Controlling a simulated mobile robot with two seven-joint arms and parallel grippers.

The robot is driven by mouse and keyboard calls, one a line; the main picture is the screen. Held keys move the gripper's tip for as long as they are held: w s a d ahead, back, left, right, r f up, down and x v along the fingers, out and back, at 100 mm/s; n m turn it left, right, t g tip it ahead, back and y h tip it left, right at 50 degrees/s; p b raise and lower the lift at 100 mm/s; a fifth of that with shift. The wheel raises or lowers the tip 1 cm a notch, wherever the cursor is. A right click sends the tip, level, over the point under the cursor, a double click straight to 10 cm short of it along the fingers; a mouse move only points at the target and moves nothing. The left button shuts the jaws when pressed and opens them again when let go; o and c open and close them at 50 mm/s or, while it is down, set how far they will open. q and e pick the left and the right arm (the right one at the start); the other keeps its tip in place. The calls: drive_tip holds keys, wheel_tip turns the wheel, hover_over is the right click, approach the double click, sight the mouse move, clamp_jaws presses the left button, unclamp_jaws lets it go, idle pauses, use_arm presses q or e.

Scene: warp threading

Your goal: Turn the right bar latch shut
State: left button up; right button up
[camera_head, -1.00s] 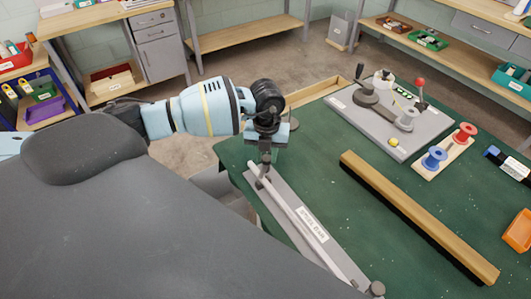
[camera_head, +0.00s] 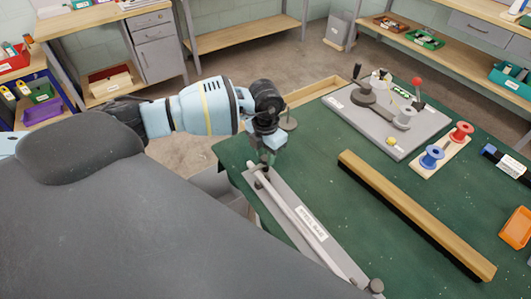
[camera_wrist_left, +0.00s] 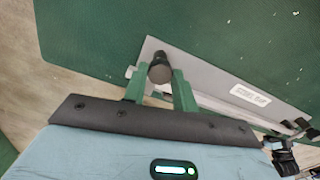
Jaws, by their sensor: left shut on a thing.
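A long grey steel bar with a white label (camera_head: 311,224) lies along the left edge of the green table; it also shows in the wrist view (camera_wrist_left: 215,84). My left gripper (camera_head: 264,168) is over its far end, pointing down. In the wrist view, the two green fingers of the left gripper (camera_wrist_left: 160,84) stand either side of a dark round latch knob (camera_wrist_left: 160,69) and are shut on it. The latch's lower part is partly hidden by the fingers. Another grey knob (camera_head: 376,286) sits at the bar's near end. My right gripper is not seen in the head view.
A wooden beam (camera_head: 410,212) lies to the right of the bar, with clear green table (camera_head: 322,165) between. A grey board with a crank and spools (camera_head: 385,115) stands at the back. Red and blue spools (camera_head: 432,156) and an orange bin (camera_head: 517,228) are to the right.

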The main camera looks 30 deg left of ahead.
sight(265, 158)
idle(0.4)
use_arm(q)
drive_tip(key=o, duration=1)
drive_tip(key=shift+c, duration=0.2)
drive_tip(key=shift+r, duration=3.95)
drive_tip(key=shift+f, duration=0.1)
